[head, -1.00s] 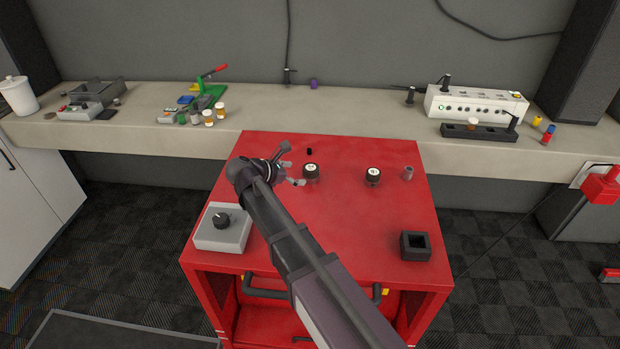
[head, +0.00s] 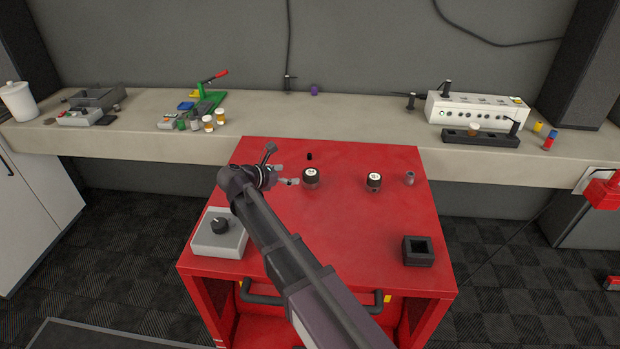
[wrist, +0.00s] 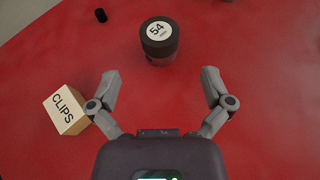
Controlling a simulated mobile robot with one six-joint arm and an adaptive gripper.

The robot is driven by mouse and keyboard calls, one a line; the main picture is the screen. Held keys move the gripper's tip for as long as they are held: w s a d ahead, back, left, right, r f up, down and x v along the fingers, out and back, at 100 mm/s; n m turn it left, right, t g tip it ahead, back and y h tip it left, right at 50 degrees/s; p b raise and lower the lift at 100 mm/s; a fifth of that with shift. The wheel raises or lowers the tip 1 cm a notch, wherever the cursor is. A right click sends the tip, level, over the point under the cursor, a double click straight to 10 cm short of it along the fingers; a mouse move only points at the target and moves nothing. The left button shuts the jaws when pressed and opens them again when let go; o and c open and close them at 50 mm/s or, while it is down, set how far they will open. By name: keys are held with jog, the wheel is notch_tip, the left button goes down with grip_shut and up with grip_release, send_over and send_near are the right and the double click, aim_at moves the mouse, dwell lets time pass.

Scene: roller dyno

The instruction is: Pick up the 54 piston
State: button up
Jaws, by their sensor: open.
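The 54 piston (wrist: 159,42) is a dark cylinder with a white top label reading 54. It stands upright on the red cart top, ahead of my gripper in the wrist view. In the head view, the dark cylinder just right of my gripper (head: 311,178) appears to be this piston. My gripper (wrist: 161,80) is open and empty, its two fingers spread on either side of the space before the piston, apart from it. In the head view my gripper (head: 282,176) is at the left of the cart top.
A CLIPS box (wrist: 66,111) lies beside the left finger. Another dark piston (head: 374,182) and a grey cylinder (head: 409,178) stand to the right. A small black piece (head: 309,156) lies behind. A grey dial box (head: 219,234) and black square holder (head: 418,251) stand in front.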

aim_at(314, 171)
jog(key=shift+b+x, duration=0.9)
jog(key=shift+x, duration=2.1)
jog(key=shift+w, duration=0.1)
jog(key=shift+b+x, duration=0.95)
jog(key=shift+x, duration=1.6)
jog(key=shift+r, duration=0.1)
jog(key=c, duration=1.1)
